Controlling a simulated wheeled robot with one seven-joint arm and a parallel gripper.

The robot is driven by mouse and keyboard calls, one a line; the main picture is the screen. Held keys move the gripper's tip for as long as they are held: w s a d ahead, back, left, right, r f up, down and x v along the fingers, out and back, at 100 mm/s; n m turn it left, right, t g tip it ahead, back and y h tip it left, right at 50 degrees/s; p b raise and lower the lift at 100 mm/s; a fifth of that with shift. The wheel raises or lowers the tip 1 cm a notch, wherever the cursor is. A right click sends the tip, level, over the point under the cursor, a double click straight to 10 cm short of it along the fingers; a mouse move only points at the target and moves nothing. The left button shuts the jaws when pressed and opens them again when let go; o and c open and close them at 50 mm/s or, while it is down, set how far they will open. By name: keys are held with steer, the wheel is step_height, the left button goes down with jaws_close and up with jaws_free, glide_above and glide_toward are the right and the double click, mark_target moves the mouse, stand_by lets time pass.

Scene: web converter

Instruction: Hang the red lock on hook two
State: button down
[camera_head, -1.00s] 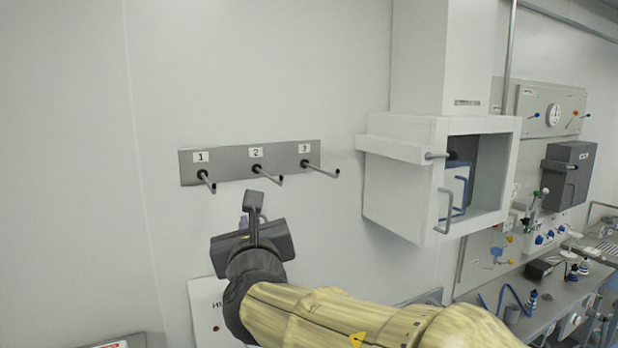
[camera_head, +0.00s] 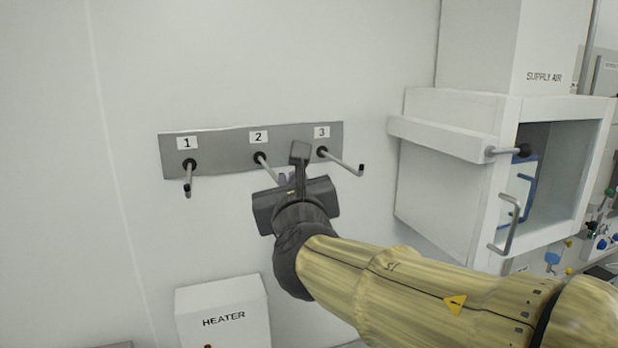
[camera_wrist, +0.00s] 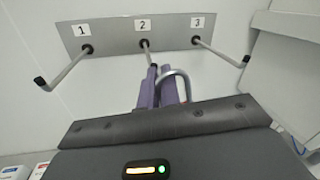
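Hook two (camera_head: 264,164) is the middle peg on a grey wall plate, under the label "2". It also shows in the wrist view (camera_wrist: 147,54), where its front end meets the purple fingertips in the picture. My gripper (camera_wrist: 162,82) points at the wall just below and in front of hook two, its fingers close together. A grey metal shackle (camera_wrist: 183,76) loops up at the right of the fingertips; it appears to be the lock's. I cannot tell whether the shackle touches the hook.
Hook one (camera_head: 188,176) and hook three (camera_head: 343,162) are bare on either side, with bent-up ends. The plate (camera_head: 225,148) is fixed to a plain wall. A white box with an open cavity (camera_head: 470,178) stands out at the right. A heater box (camera_head: 222,308) is below.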

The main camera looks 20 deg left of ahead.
steer(key=shift+w+a+r, duration=0.15)
steer(key=shift+w+a, duration=0.15)
steer(key=shift+a, duration=0.2)
steer(key=shift+w+a+r, duration=0.15)
steer(key=shift+w+a, duration=0.15)
steer(key=shift+a, duration=0.15)
stand_by(0.4)
